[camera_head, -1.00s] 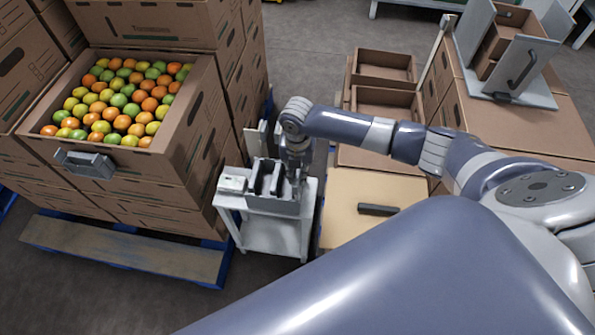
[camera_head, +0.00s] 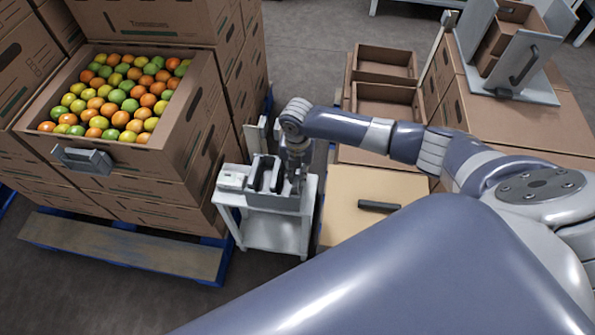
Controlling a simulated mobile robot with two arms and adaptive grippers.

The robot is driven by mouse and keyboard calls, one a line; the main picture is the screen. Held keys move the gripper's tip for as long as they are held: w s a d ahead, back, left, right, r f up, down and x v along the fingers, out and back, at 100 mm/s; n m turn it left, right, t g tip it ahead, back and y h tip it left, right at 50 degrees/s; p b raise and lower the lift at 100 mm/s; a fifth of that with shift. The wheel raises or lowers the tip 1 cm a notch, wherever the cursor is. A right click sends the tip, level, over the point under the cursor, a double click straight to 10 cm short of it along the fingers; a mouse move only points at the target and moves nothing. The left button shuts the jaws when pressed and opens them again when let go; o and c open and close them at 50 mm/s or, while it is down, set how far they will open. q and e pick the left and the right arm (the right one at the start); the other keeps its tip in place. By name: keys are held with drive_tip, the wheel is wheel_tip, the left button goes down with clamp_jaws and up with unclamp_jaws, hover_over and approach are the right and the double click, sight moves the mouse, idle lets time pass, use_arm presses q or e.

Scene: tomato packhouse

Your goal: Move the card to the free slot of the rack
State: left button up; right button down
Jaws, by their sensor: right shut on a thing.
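The rack (camera_head: 262,202) is a grey holder with upright dark slots, standing on a small white table. Dark cards (camera_head: 277,176) stand upright in its left and middle part. My right gripper (camera_head: 296,183) points down at the rack's right end and is shut on a card. That card is mostly hidden by the gripper and too small to make out. I cannot tell how deep it sits in the rack. My left gripper is not in view.
A small pale box (camera_head: 232,180) sits left of the rack on the white table (camera_head: 275,235). A crate of tomatoes (camera_head: 190,140) stands on stacked cartons at left. A closed carton (camera_head: 350,215) is right of the table, with more open cartons (camera_head: 385,65) behind.

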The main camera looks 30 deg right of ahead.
drive_tip(key=shift+f+b, duration=0.35)
drive_tip(key=shift+f, duration=0.4)
drive_tip(key=c, duration=1.5)
unclamp_jaws()
drive_tip(key=shift+r, duration=0.1)
wheel_tip(320, 180, up, 8)
drive_tip(key=p, duration=0.8)
